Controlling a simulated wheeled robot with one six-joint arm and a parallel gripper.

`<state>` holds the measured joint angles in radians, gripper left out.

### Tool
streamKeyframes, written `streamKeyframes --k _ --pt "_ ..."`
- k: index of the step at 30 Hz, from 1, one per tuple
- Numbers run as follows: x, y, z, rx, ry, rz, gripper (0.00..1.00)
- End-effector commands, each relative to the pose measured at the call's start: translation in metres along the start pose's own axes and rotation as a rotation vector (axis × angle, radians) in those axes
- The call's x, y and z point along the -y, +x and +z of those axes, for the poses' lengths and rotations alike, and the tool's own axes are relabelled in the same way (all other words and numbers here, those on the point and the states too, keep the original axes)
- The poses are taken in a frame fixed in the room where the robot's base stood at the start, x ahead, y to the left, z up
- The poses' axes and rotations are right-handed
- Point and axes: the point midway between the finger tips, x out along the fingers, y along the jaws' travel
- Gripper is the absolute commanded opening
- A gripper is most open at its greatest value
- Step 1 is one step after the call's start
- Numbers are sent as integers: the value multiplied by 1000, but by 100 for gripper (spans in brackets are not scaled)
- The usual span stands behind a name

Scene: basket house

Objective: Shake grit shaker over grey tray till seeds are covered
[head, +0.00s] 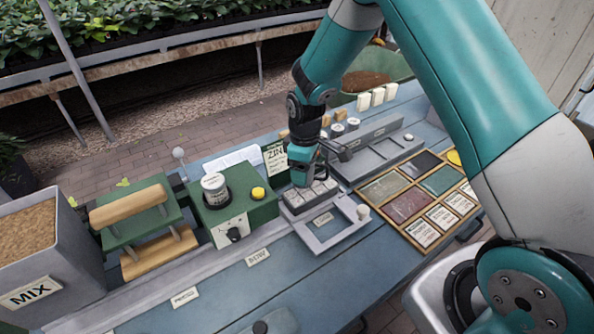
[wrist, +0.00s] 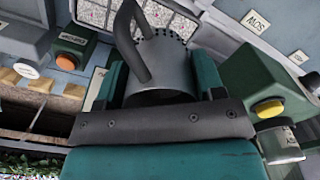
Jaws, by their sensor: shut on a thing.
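My gripper (head: 302,160) hangs over the grey tray (head: 322,210) in the head view. In the wrist view its teal fingers (wrist: 160,85) are shut on the grey grit shaker (wrist: 165,65), a metal can with a curved handle and small holes along its far end. That holed end points toward the tray cells (wrist: 180,22), which hold a pale, speckled fill. The shaker hides part of the tray in the wrist view, and my gripper hides most of the shaker in the head view. I cannot tell whether any seeds show, or whether grit is falling.
Left of the tray stands a green box (head: 232,222) with a yellow button and a jar on top. A MIX bin (head: 75,245) is at far left. A wooden sectioned tray (head: 411,234) with coloured squares lies right. A grey rack (head: 385,160) stands behind it. The front bench is mostly clear.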

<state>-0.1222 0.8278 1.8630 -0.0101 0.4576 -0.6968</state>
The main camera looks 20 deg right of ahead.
Motion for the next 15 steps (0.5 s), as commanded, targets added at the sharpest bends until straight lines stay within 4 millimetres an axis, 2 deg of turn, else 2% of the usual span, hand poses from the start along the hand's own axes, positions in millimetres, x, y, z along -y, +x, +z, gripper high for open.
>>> streamKeyframes --k 9,15 --pt "31 0 -22 0 -5 0 32" --pt "40 0 -29 0 -1 0 32"
